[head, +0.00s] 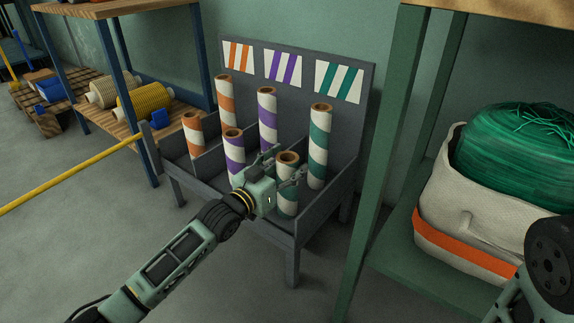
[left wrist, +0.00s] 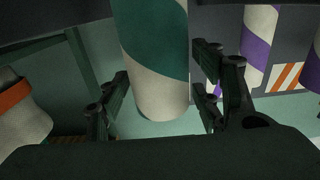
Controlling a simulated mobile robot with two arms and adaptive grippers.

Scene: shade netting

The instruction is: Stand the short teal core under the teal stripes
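The short teal core (head: 287,200), white with teal spiral stripes, stands upright at the front of the rack's right column. This column lies under the teal-striped label (head: 339,81), with the tall teal core (head: 319,150) behind. My left gripper (head: 282,166) is at the short core's upper part. In the left wrist view the core (left wrist: 155,60) lies between the fingers of my left gripper (left wrist: 163,85), with a narrow gap showing at the right finger, so it looks open around it. The core's foot is partly hidden by my gripper and the rack front. My right gripper is out of view.
The grey rack (head: 296,240) also holds purple cores (head: 267,120) and orange cores (head: 225,100) in columns to the left. A green shelf post (head: 385,170) stands close on the right, with a bag of green netting (head: 470,230) beyond. A yellow pole (head: 70,172) crosses at left.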

